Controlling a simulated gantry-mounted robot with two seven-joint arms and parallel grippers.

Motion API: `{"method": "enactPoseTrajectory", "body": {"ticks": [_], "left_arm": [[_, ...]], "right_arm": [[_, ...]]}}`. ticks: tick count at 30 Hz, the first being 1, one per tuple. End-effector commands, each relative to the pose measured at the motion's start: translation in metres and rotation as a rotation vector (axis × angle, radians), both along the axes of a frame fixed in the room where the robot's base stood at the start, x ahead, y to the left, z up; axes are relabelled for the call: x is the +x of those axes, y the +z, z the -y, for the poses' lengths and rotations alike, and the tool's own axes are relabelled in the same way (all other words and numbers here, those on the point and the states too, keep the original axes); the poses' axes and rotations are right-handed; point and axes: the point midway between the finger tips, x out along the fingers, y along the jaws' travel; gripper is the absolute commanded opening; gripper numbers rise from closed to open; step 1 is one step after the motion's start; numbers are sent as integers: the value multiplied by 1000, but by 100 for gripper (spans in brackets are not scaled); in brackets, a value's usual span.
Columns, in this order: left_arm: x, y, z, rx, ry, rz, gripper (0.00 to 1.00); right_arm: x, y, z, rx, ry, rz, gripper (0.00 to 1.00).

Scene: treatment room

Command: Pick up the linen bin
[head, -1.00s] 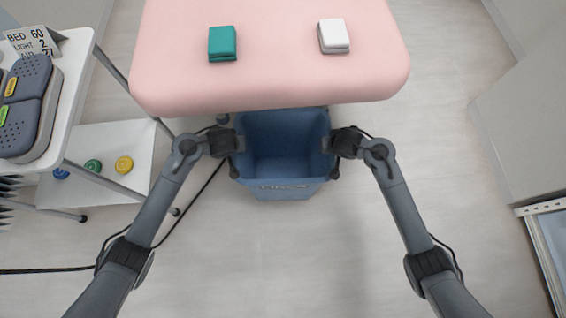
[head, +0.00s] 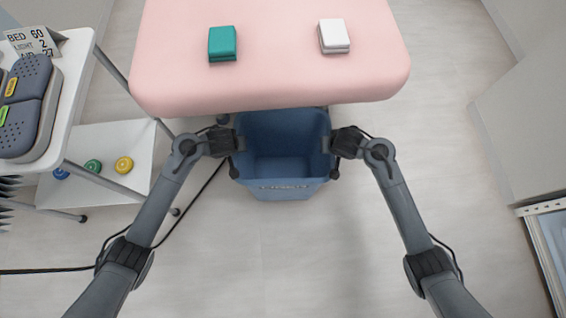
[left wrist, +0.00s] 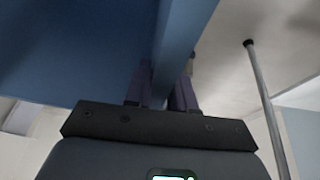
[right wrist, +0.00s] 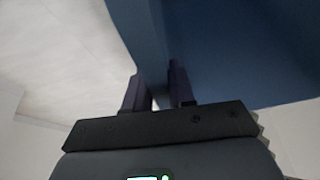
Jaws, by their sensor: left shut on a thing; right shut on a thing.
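The blue linen bin (head: 283,184) stands below the front edge of the pink treatment table in the head view, its open top facing up and its inside empty as far as I can see. My left gripper (head: 238,143) is shut on the bin's left wall; in the left wrist view its fingers (left wrist: 162,88) straddle the blue wall (left wrist: 70,50). My right gripper (head: 329,143) is shut on the bin's right wall; in the right wrist view its fingers (right wrist: 157,88) pinch the wall (right wrist: 230,50). The bin's far part is hidden under the table.
The pink treatment table (head: 270,80) carries a teal folded cloth (head: 222,43) and a white one (head: 334,36). A white trolley (head: 125,145) stands at left, with a dark cable (head: 205,185) on the floor near it. A cabinet (head: 530,120) is at right. The floor in front is clear.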

Motion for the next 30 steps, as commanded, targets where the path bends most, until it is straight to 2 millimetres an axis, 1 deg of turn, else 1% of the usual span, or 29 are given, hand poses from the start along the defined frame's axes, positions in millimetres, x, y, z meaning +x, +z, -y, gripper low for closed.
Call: {"method": "enactPoseTrajectory", "body": {"ticks": [20, 30], "left_arm": [[0, 0, 0, 0, 0, 0, 0], [1, 8, 0, 0, 0, 2, 0]], "right_arm": [[0, 1, 0, 0, 0, 2, 0], [1, 9, 0, 1, -1, 4, 0]]}}
